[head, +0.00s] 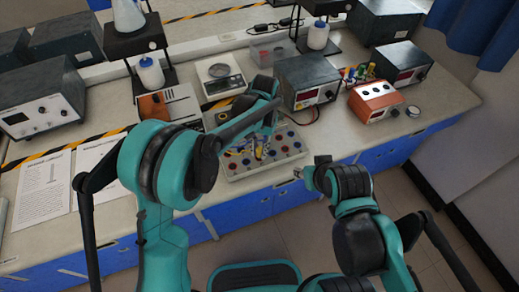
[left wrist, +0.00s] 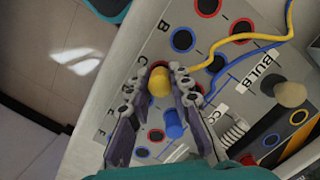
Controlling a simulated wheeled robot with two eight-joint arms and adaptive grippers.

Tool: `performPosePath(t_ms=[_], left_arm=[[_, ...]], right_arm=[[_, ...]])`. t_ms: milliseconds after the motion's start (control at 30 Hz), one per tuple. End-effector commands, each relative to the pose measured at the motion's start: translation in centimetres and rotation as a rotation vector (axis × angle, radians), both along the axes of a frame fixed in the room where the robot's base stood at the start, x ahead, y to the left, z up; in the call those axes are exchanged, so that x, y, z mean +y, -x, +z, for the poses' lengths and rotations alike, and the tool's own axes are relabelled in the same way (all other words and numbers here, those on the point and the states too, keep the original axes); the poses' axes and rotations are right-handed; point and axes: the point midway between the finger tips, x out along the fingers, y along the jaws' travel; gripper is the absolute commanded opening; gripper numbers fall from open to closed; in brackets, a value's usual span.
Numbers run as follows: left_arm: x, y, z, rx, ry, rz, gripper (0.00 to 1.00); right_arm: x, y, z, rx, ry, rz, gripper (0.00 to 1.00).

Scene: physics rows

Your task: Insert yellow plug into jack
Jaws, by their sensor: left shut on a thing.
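The yellow plug (left wrist: 159,82) is between the fingertips of my left gripper (left wrist: 163,76) in the left wrist view, and the fingers are shut on it. Its round top faces the camera; its lower end is hidden, so I cannot tell whether it is in a jack. A yellow cable (left wrist: 240,42) curves from beside the fingertips to the upper right. In the head view the left gripper (head: 256,146) is over the board. My right gripper (head: 299,173) is at the board's right front.
A blue plug (left wrist: 173,124) stands between the left fingers, near the yellow plug. A blue cable (left wrist: 235,68), a coil (left wrist: 235,132) and a bulb (left wrist: 290,94) are on the board's right.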

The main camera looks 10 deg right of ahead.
Motion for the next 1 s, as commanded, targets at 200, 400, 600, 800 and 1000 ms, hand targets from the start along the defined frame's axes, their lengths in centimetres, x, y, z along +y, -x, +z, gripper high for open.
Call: performPosePath(t_ms=[200, 400, 600, 800, 1000], left_arm=[[0.0, 0.0, 0.0, 0.000, 0.000, 0.000, 0.00], [0.0, 0.0, -0.2, 0.000, 0.000, 0.000, 0.00], [0.0, 0.0, -0.7, 0.000, 0.000, 0.000, 0.00], [0.0, 0.0, -1.1, 0.000, 0.000, 0.000, 0.00], [0.0, 0.0, -1.3, 0.000, 0.000, 0.000, 0.00]], right_arm=[[0.0, 0.0, 0.0, 0.000, 0.000, 0.000, 0.40], [0.0, 0.0, -0.2, 0.000, 0.000, 0.000, 0.40], [0.0, 0.0, -0.5, 0.000, 0.000, 0.000, 0.40], [0.0, 0.0, -0.7, 0.000, 0.000, 0.000, 0.40], [0.0, 0.0, -0.9, 0.000, 0.000, 0.000, 0.40]])
